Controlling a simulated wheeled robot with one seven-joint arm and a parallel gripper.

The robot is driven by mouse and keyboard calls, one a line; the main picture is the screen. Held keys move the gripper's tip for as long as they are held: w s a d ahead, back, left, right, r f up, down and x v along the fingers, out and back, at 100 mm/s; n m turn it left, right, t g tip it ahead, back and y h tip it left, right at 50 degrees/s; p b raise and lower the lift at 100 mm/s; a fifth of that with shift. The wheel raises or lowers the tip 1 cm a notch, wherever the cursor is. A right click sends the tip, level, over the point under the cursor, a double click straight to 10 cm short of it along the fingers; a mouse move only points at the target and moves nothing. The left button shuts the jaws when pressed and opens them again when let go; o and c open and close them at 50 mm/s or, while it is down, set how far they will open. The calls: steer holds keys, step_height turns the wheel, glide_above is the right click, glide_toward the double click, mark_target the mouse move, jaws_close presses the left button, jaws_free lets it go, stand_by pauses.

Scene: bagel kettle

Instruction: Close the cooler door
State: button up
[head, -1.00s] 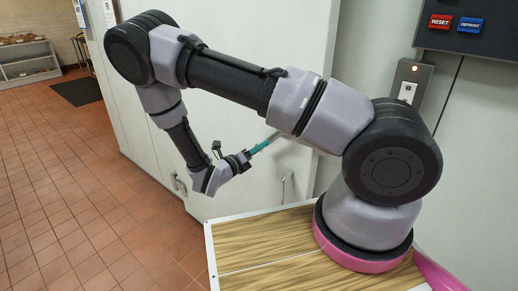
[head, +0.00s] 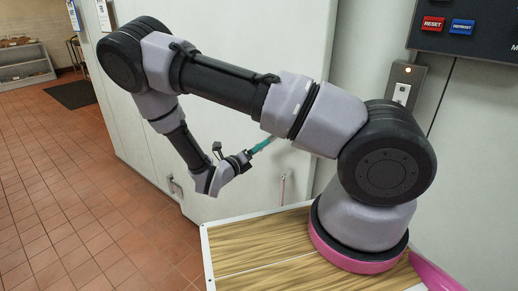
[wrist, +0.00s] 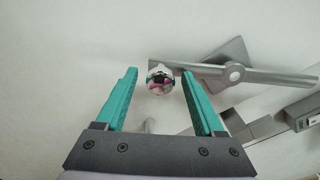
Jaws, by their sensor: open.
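The cooler door is the large white panel (head: 262,38) behind my arm in the head view; I cannot tell how far ajar it stands. My gripper (head: 260,146) is in front of the panel in the head view. In the wrist view my gripper (wrist: 160,75) shows two teal fingers spread apart with nothing held. A shiny round knob (wrist: 160,80) appears between the fingertips, and I see no clear contact. A grey metal lever (wrist: 270,76) runs to the right from near the knob, against the white surface. The head view hides this hardware behind my arm.
A wall panel with red and blue buttons (head: 448,25) is at the upper right. A grey switch box (head: 402,85) is below it. A small metal handle (head: 173,186) is low on the white panel's left part. Open tiled floor (head: 70,190) lies to the left.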

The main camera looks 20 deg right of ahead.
steer(key=v, duration=1)
steer(key=shift+a, duration=0.15)
steer(key=shift+s, duration=0.1)
steer(key=s+d+r+n+g+y, duration=0.1)
steer(key=s+d+r+n+y, duration=0.2)
steer(key=r+n, duration=0.8)
steer(key=s+d+r+n+g+y, duration=0.1)
steer(key=s+d+r+n+y, duration=0.3)
steer(key=r+n, duration=0.7)
steer(key=s+d+r+n+g+y, duration=0.1)
steer(key=s+d+r+n+y, duration=0.2)
steer(key=r, duration=1.4)
steer(key=s+n+y, duration=0.4)
steer(key=n+y, duration=0.2)
steer(key=n, duration=0.2)
steer(key=shift+d+y, duration=0.3)
steer(key=shift+d, duration=0.1)
steer(key=shift+s, duration=0.1)
steer(key=shift+c, duration=0.3)
